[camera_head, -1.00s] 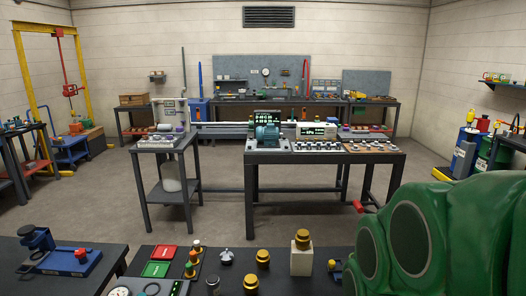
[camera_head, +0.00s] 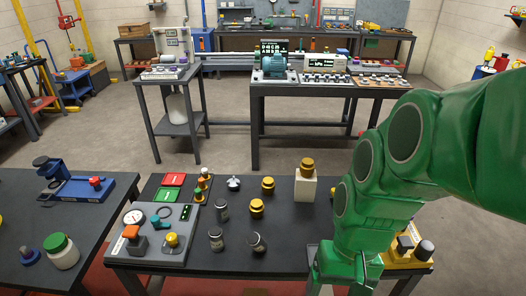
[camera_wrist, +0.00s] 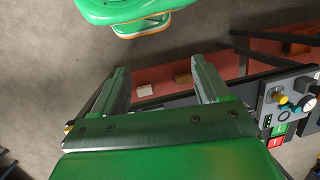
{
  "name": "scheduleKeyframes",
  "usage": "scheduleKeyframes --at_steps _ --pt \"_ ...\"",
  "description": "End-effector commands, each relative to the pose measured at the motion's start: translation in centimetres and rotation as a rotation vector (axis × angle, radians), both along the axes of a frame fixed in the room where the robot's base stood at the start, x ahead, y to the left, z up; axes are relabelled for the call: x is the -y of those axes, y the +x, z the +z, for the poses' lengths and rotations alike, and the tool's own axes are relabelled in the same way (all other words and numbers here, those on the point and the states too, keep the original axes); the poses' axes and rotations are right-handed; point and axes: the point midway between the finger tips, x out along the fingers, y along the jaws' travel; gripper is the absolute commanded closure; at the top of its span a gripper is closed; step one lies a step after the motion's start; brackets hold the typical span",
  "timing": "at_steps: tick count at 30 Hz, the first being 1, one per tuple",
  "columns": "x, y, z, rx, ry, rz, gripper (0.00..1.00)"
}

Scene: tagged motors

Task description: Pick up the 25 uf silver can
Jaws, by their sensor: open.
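Several small cans stand on the dark near table (camera_head: 285,262) in the head view. Grey, dark-topped cans stand at the back (camera_head: 222,211), at the front left (camera_head: 216,239) and at the front right (camera_head: 257,243). Their labels are too small to read, so I cannot tell which is 25 uf. Brass-coloured cans (camera_head: 257,208) stand behind and beside them. My gripper (camera_wrist: 160,78) shows in the wrist view with its two fingers apart and nothing between them. No can shows in that view. My green arm hangs over the table's right side in the head view.
A grey panel (camera_head: 150,243) with a gauge and knobs fills the table's left part. A white block (camera_head: 305,187) bears a brass can. Red and green plates (camera_head: 168,188) lie behind. A yellow fixture (camera_head: 408,253) is at the right, partly behind my arm.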

Motion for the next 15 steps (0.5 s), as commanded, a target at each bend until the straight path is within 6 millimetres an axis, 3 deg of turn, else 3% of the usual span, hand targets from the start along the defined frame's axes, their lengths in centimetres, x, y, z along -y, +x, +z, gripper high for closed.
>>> scheduleKeyframes --at_steps 15 --pt "-6.4 6.4 -3.3 -0.133 0.273 -0.156 0.24"
